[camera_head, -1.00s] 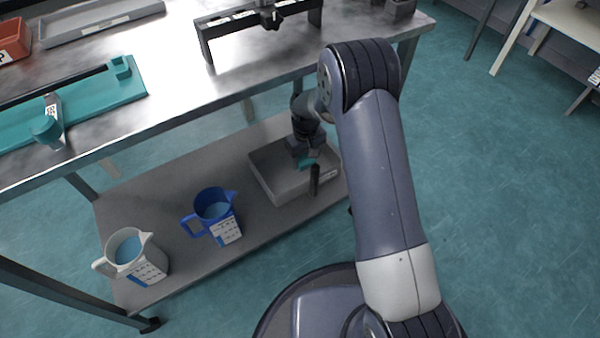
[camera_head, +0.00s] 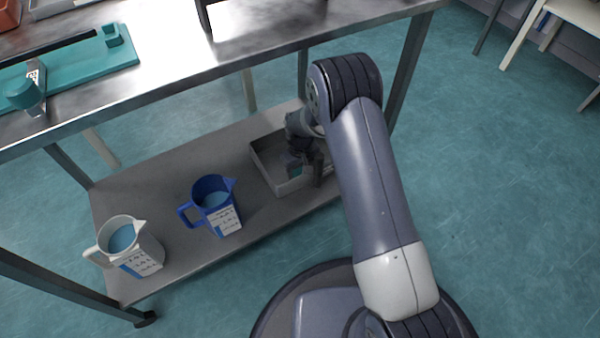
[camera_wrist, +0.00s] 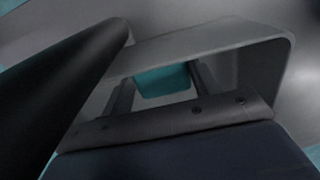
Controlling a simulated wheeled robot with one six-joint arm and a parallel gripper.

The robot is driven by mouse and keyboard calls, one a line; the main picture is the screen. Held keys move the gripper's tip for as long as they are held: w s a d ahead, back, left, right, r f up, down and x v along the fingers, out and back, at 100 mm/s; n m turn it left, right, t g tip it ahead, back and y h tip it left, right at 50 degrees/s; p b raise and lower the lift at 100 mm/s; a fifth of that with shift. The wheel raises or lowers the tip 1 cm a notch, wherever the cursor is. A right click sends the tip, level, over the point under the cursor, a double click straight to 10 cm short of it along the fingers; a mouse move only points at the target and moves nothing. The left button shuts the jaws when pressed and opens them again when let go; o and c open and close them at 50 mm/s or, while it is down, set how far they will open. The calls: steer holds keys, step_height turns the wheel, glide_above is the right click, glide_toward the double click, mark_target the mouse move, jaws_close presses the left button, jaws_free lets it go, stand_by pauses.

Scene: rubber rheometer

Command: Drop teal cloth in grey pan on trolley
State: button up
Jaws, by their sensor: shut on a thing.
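The grey pan (camera_head: 268,167) sits on the lower shelf of the trolley (camera_head: 170,180), toward its right end. My gripper (camera_head: 303,172) points down inside the pan's outline. In the wrist view my gripper (camera_wrist: 158,88) is shut on the teal cloth (camera_wrist: 163,82), which shows between the two dark fingers. The pan's wall (camera_wrist: 215,45) rises beyond the fingers. In the head view the cloth (camera_head: 295,170) is a small teal patch mostly hidden by my gripper. I cannot tell whether it touches the pan's floor.
A blue jug (camera_head: 213,205) and a white jug (camera_head: 124,246) stand left of the pan on the same shelf. The upper tabletop (camera_head: 170,75) overhangs the shelf behind my arm and holds a teal fixture (camera_head: 85,68). The shelf between blue jug and pan is clear.

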mark_target(300, 172)
steer(key=shift+r, duration=0.1)
steer(key=o, duration=0.9)
steer(key=shift+o, duration=0.2)
step_height(300, 172, up, 8)
steer(key=p, duration=0.3)
steer(key=shift+f+p, duration=0.2)
steer(key=shift+p, duration=0.2)
